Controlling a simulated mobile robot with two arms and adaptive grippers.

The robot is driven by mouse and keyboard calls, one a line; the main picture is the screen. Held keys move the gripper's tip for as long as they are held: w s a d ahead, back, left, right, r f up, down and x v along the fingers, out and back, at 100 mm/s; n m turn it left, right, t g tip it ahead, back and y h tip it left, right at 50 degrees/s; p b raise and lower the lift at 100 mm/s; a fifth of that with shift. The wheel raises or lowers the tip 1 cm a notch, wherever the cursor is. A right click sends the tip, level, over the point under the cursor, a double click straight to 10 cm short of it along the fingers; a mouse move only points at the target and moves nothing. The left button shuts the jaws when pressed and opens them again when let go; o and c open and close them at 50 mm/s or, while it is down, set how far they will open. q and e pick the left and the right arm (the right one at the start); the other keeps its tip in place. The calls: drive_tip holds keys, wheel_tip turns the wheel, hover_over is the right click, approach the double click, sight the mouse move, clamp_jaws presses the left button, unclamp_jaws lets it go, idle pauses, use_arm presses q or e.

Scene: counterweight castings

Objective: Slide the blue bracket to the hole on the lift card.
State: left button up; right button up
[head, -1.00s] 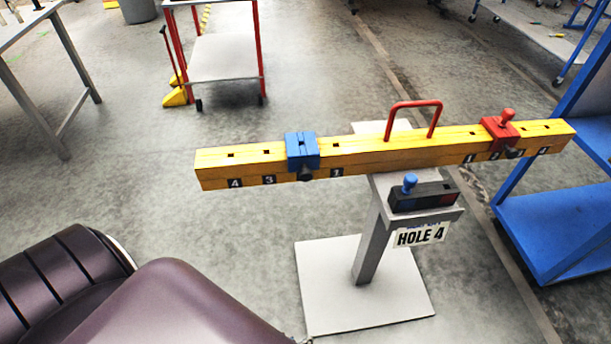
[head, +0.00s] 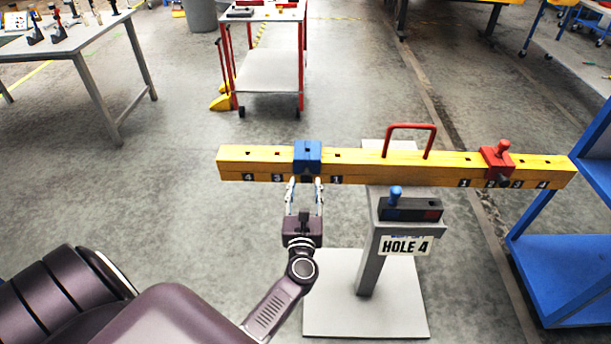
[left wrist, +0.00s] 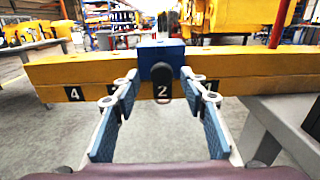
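The blue bracket (head: 307,157) straddles the left half of the yellow beam (head: 255,161), between labels 3 and 1. In the left wrist view the bracket (left wrist: 160,58) has a dark oval piece on its front, with a label 2 showing there. The lift card (head: 405,246) reads HOLE 4. Label 4 (head: 248,177) is near the beam's left end. My left gripper (head: 304,184) is open in front of the beam, just below the bracket. In the left wrist view its fingertips (left wrist: 160,88) flank the bracket's lower front. My right gripper is not in view.
A blue pin (head: 395,196) stands in a dark holder on the grey stand. A red bracket (head: 496,162) with a red pin sits on the beam's right half. A red handle (head: 410,127) rises mid-beam. A blue rack (head: 570,275) stands at right. The floor left of the beam is clear.

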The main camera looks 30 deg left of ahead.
sight(306, 178)
use_arm(q)
drive_tip(key=x, duration=0.3)
drive_tip(key=shift+w+r, duration=0.1)
drive_tip(key=shift+w, duration=0.3)
drive_tip(key=shift+w+a, duration=0.25)
drive_tip(key=shift+w, duration=0.05)
clamp_jaws()
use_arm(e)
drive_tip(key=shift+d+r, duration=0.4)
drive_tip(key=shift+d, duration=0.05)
